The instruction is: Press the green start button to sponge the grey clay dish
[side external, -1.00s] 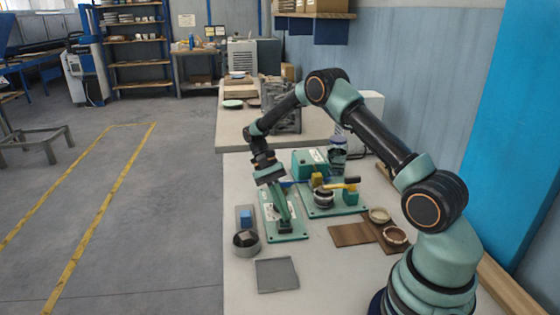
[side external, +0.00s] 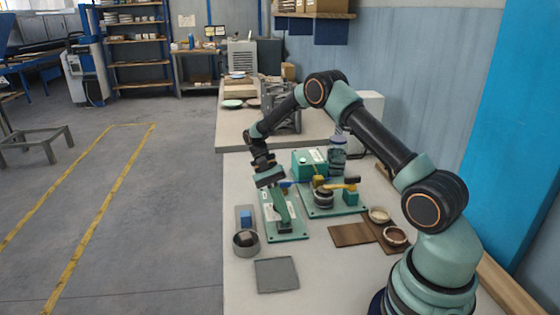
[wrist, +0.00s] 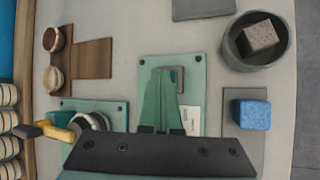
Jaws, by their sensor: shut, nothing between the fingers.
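My gripper (side external: 284,218) points down over a green panel (side external: 298,236) on the table. Its green fingers (wrist: 160,75) are closed together and empty. In the wrist view they cover much of the panel (wrist: 198,65), and a small dark grey part (wrist: 178,79) shows beside the tips. I cannot make out the green start button; the fingers may hide it. Whether the tips touch the panel is unclear. A round grey dish (side external: 323,198) sits on the green machine (side external: 348,210) to the right, beside a yellow arm (side external: 343,186) with a dark end.
A blue block (side external: 246,217) stands on a grey plate left of the panel, near a grey bowl (side external: 238,250) holding a block. A flat grey slab (side external: 277,275) lies in front. Wooden boards (side external: 352,235) and small bowls (side external: 395,236) lie to the right.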

